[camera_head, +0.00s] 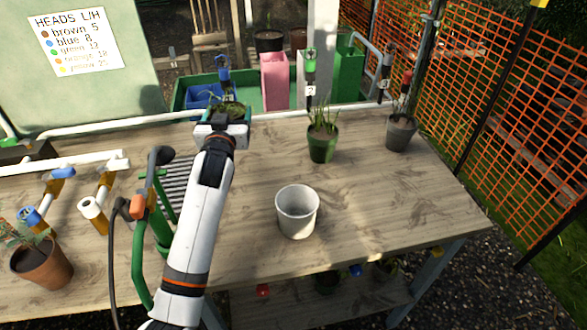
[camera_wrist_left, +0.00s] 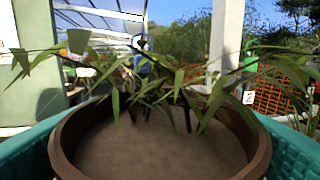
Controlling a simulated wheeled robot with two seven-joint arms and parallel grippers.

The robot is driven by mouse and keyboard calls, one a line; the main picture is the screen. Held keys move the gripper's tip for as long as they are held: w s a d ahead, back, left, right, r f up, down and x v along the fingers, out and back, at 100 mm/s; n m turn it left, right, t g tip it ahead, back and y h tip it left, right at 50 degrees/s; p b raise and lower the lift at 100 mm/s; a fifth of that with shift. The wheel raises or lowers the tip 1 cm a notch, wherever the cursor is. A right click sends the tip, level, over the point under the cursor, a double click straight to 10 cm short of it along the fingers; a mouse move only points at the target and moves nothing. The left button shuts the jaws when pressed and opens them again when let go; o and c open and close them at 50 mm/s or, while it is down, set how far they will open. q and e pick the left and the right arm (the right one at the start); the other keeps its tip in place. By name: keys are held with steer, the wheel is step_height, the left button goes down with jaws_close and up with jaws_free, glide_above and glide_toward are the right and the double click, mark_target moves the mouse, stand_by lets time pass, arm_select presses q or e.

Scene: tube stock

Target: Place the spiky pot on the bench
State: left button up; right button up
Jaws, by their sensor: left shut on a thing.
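My left gripper (camera_head: 232,122) is shut on a pot with narrow pointed leaves, taken as the spiky pot. In the head view my arm hides most of this pot, and its leaves (camera_head: 230,107) show past the gripper, near the bench's back edge. The wooden bench (camera_head: 400,205) spreads below. My right gripper is out of view.
A white empty pot (camera_head: 297,212), a green pot with grassy leaves (camera_head: 322,146) and a grey pot (camera_head: 401,133) stand on the bench. White pipes (camera_head: 100,131) and a terracotta pot (camera_head: 42,264) are at left. Bare bench lies at right front.

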arm_select(q)
step_height(320, 180, down, 10)
steer(key=shift+r, duration=0.1)
stand_by(0.4)
steer(key=shift+b, duration=0.35)
steer(key=o, duration=1.1)
steer(key=shift+o, duration=0.2)
steer(key=s, duration=0.8)
steer(key=s+d, duration=0.1)
steer(key=s, duration=0.3)
